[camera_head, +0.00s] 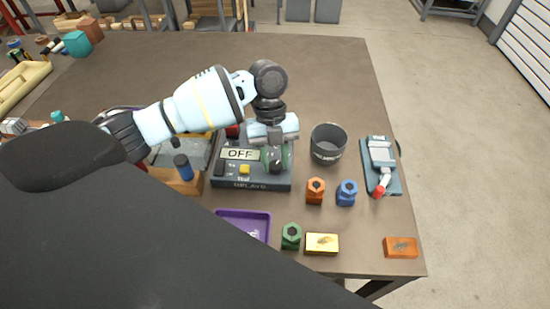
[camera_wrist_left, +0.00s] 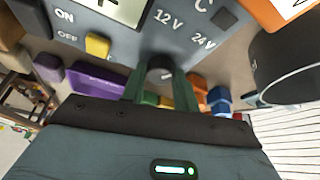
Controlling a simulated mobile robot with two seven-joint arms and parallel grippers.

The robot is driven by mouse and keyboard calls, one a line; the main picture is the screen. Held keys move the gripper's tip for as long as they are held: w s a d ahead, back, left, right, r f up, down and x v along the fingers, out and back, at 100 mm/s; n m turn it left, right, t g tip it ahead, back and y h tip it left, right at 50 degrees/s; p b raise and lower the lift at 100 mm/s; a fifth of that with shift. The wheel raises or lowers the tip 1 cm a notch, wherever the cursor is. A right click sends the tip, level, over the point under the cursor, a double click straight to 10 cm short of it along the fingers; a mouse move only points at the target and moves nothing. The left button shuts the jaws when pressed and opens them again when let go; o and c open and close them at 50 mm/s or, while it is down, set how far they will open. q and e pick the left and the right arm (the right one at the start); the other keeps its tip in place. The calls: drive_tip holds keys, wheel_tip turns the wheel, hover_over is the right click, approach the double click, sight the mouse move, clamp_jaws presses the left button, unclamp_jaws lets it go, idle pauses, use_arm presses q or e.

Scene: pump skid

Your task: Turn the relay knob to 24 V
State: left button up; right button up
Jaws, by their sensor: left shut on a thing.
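The relay (camera_head: 230,183) is a dark grey box near the middle of the table in the head view. Its display (camera_head: 240,154) reads OFF. In the left wrist view its panel (camera_wrist_left: 130,45) shows 12 V and 24 V marks, ON and OFF labels and a yellow button (camera_wrist_left: 97,45). The dark round relay knob (camera_wrist_left: 160,66) sits below the 12 V mark, between the green fingers of my left gripper (camera_wrist_left: 161,85). The left gripper is shut on the knob, and it also shows over the relay's right side in the head view (camera_head: 275,158). The knob's pointer direction cannot be made out. My right gripper is not in view.
A black cup (camera_head: 328,148) stands right of the relay, with a toggle clamp (camera_head: 381,155) beyond. Orange (camera_head: 315,190), blue (camera_head: 346,192) and green (camera_head: 291,236) nut-shaped pieces, a purple tray (camera_head: 243,214), a yellow box (camera_head: 322,244) and an orange box (camera_head: 401,247) lie in front.

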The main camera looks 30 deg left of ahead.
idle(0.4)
use_arm(q)
drive_tip(key=o, duration=1)
drive_tip(key=shift+c, duration=0.2)
drive_tip(key=v, duration=0.7)
drive_tip(key=shift+r, duration=0.35)
drive_tip(key=shift+w, duration=0.15)
